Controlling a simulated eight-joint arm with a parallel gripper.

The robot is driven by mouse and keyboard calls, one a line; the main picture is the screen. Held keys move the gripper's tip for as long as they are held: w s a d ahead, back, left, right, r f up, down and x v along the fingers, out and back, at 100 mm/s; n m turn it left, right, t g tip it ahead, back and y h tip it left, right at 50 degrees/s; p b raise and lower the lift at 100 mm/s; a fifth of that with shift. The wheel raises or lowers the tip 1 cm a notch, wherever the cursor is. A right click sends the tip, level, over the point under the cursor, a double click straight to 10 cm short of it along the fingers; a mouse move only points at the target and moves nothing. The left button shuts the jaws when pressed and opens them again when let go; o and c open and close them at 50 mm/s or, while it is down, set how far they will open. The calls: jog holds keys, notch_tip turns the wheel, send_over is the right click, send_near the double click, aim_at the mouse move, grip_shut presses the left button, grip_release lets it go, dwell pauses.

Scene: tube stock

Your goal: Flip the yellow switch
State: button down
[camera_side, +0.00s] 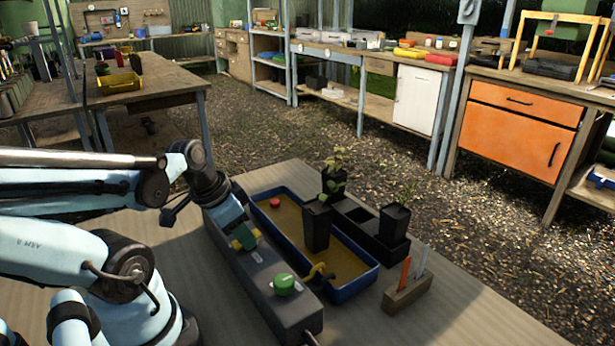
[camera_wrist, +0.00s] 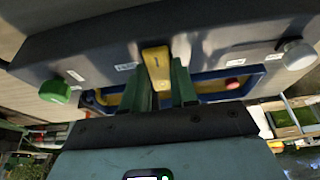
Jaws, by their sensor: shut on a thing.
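The yellow switch (camera_wrist: 156,62) is a lever on the long grey box (camera_side: 262,275). In the wrist view it stands between the two green fingers of my gripper (camera_wrist: 160,78). In the side view my gripper (camera_side: 242,236) is low over the box, and only a small yellow part of the switch (camera_side: 236,245) shows beside a finger. My gripper is shut on the switch. The fingers partly hide the lever's sides, and its tilt is hard to tell.
A green knob (camera_side: 284,284) sits on the same box, and a grey knob (camera_wrist: 298,54) shows in the wrist view. A blue-rimmed tray (camera_side: 352,289) with a red item (camera_side: 275,202) lies behind. Black pots (camera_side: 394,225) and a wooden tool block (camera_side: 407,293) stand farther right.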

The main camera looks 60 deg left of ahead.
aim_at(237, 243)
dwell(0.4)
jog(key=c, duration=0.9)
grip_release()
jog(key=shift+s+r, duration=0.1)
jog(key=shift+v, duration=1.55)
jog(key=shift+r, duration=3.35)
jog(key=w+d+f+t, duration=0.1)
jog(key=w+d, duration=0.2)
jog(key=w+d+f+t, duration=0.1)
jog(key=w+d, duration=0.2)
jog(key=w+d+f, duration=0.1)
jog(key=w+d, duration=0.2)
jog(key=shift+w+f+t, duration=0.15)
jog(key=shift+f+t, duration=0.15)
jog(key=shift+t, duration=0.1)
